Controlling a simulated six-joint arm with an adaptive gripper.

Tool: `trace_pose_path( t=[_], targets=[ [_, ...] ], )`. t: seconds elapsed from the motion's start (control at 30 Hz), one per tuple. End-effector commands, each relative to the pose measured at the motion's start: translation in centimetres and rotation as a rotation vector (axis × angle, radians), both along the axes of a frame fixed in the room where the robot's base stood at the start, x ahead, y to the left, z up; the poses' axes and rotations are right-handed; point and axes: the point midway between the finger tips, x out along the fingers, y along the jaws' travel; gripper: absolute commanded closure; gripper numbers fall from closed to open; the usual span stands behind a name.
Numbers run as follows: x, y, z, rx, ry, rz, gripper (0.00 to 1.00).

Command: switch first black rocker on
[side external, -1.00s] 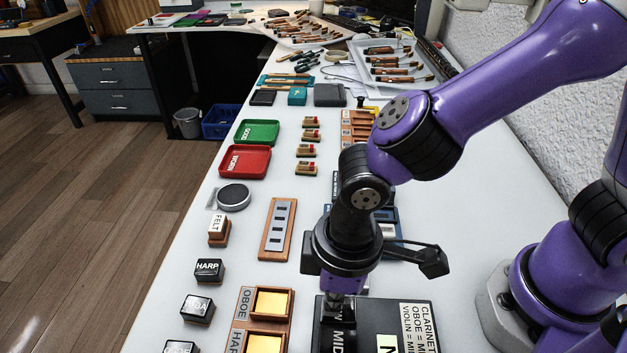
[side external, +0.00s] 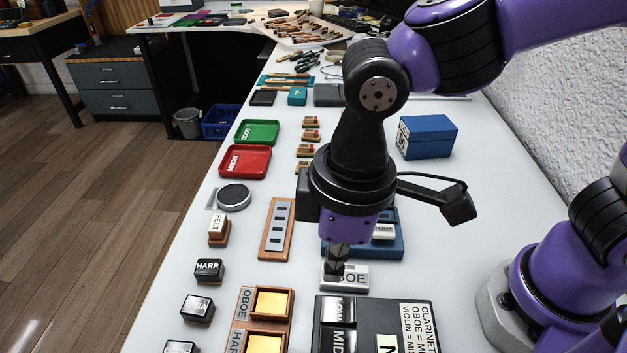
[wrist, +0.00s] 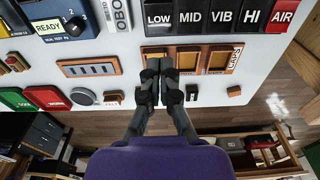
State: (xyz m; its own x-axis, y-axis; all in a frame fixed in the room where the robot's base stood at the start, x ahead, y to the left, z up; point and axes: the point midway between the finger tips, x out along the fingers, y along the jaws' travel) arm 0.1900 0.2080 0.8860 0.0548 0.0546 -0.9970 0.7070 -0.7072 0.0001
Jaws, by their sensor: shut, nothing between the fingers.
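The first black rocker (side external: 338,310), marked LOW, sits at the end of a black panel; it also shows in the wrist view (wrist: 158,15). A second black rocker, MID (side external: 338,342), follows it, then VIB (wrist: 223,15) and HI (wrist: 254,15). I cannot tell which way the LOW rocker is tilted. My gripper (side external: 336,274) is shut and empty, pointing down beyond the LOW end of the panel. The wrist view shows the closed fingers (wrist: 162,72) below LOW.
A red AIR rocker (wrist: 284,14) ends the row. A wooden tray (side external: 238,322) with yellow compartments lies left of the panel. A wooden strip (side external: 265,243), a blue READY device (side external: 397,246) and a blue box (side external: 428,137) stand farther back. Small labelled blocks line the left edge.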

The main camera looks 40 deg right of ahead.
Motion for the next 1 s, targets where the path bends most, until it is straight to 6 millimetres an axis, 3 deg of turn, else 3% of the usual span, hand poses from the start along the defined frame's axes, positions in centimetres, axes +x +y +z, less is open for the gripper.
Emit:
trace_pose_path(
  t=[0.1, 0.3, 0.77, 0.87, 1.0],
  targets=[
    [0.3, 0.3, 2.6, 0.004, -0.004, 0.0, 1.0],
    [0.5, 0.5, 5.3, 0.001, -0.001, 0.0, 1.0],
    [0.6, 0.5, 6.1, 0.0, 0.0, -0.003, 1.0],
    [1.3, -0.9, 6.4, 0.018, -0.018, -0.051, 1.0],
    [3.0, -7.0, 7.1, 0.082, -0.102, -0.252, 1.0]
  ],
)
